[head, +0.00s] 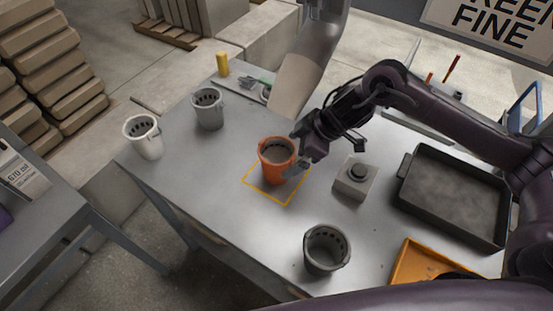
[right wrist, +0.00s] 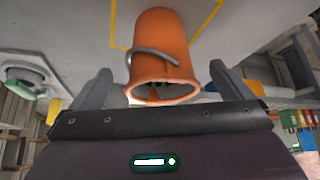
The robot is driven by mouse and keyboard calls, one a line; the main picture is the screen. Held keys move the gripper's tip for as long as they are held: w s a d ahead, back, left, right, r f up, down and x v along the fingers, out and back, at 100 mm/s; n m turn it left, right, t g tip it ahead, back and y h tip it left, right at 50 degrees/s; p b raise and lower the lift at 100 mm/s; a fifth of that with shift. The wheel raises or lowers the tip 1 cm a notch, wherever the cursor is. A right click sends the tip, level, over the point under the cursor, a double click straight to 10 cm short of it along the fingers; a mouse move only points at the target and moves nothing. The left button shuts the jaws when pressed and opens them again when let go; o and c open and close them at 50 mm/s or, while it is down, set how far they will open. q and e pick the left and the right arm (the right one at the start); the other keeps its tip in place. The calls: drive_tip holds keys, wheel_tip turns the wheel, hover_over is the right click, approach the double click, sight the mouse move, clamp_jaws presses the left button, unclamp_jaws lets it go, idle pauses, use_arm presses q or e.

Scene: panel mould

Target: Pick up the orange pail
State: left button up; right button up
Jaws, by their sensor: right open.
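The orange pail (head: 277,165) stands upright on the grey table, inside an orange outlined square. Its inside looks dark. My right gripper (head: 294,165) is at the pail's right side, near its rim, in the head view. In the right wrist view the pail (right wrist: 163,50) appears upside down with its grey handle across it. The open fingers of my right gripper (right wrist: 160,88) show to the left and right of the pail's rim, with gaps on both sides. I cannot tell whether a finger touches the pail. My left gripper is not in view.
A grey box with a black button (head: 355,179) stands right of the pail. A dark pail (head: 326,249) is at the front, a grey pail (head: 208,109) and white pail (head: 143,136) at the left. A black tray (head: 455,195) and orange tray (head: 432,264) lie at the right.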

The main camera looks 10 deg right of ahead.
sight(274, 154)
drive_tip(key=shift+w+a+r+p, duration=0.1)
drive_tip(key=shift+w+a+p, duration=0.2)
drive_tip(key=shift+a, duration=0.35)
drive_tip(key=shift+w+a+r+p, duration=0.1)
drive_tip(key=shift+w+a+p, duration=0.15)
drive_tip(key=shift+a, duration=0.35)
drive_tip(key=p+x, duration=0.1)
drive_tip(key=x, duration=0.2)
drive_tip(key=shift+w+a, duration=0.1)
drive_tip(key=shift+a, duration=0.2)
drive_tip(key=shift+f, duration=0.2)
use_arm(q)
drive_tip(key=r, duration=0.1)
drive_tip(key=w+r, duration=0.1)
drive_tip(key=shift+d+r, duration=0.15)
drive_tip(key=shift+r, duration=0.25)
use_arm(e)
drive_tip(key=shift+c, duration=0.7)
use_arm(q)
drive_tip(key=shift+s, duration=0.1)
use_arm(e)
drive_tip(key=c, duration=1.2)
